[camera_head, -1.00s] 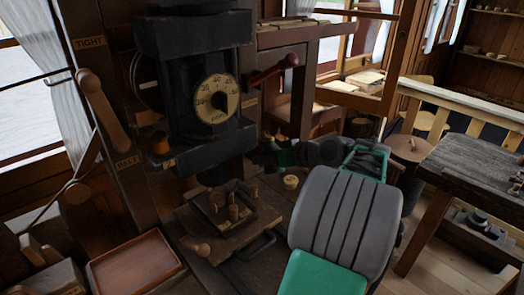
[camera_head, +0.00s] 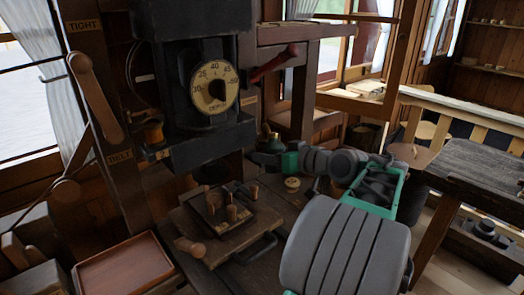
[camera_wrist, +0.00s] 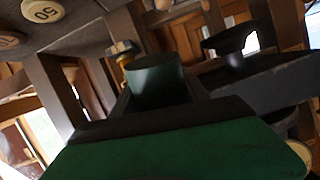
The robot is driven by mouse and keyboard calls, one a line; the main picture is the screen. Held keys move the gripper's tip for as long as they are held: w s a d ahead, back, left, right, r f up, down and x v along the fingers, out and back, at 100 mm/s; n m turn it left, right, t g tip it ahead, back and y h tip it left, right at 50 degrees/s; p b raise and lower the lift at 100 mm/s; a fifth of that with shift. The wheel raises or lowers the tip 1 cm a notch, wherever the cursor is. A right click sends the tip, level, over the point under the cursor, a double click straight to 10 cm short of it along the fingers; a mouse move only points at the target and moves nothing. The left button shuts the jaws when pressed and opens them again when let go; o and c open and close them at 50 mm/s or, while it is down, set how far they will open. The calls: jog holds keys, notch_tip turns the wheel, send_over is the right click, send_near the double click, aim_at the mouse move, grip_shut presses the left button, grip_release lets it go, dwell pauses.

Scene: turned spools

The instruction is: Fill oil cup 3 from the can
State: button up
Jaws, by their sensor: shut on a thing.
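The oil can (camera_head: 270,145) is dark green with a brass-coloured top, behind the work board in the head view. My gripper (camera_head: 290,160) is shut on it from the right, and it looks roughly upright. In the wrist view the can is a dark green cylinder (camera_wrist: 155,80) just beyond the gripper. An amber cup (camera_head: 152,131) sits on the machine's left post, above a small plate that seems to read 2. A small orange-brass fitting (camera_wrist: 122,47) shows in the wrist view, its number unreadable. I cannot identify oil cup 3.
The black machine head with its depth dial (camera_head: 215,85) stands left of the can. A red-handled lever (camera_head: 275,62) juts out above it. A board with upright pegs (camera_head: 228,225) and a small round pale piece (camera_head: 292,183) lie below. A wooden tray (camera_head: 122,268) is at lower left.

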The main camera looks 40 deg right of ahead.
jog(key=shift+s+a+r+n+t+b, duration=0.15)
jog(key=shift+t+b, duration=0.3)
jog(key=shift+b, duration=0.8)
jog(key=shift+s+r+n+t+b, duration=0.2)
jog(key=shift+t+b, duration=0.3)
jog(key=shift+b, duration=0.75)
jog(key=shift+s+a+r+n+t+b, duration=0.1)
jog(key=shift+n+t+b, duration=0.25)
jog(key=shift+b, duration=0.9)
jog(key=shift+s+r+t+b, duration=0.1)
jog(key=shift+r+t+b, duration=0.2)
jog(key=shift+b, duration=0.1)
jog(key=shift+a, duration=0.1)
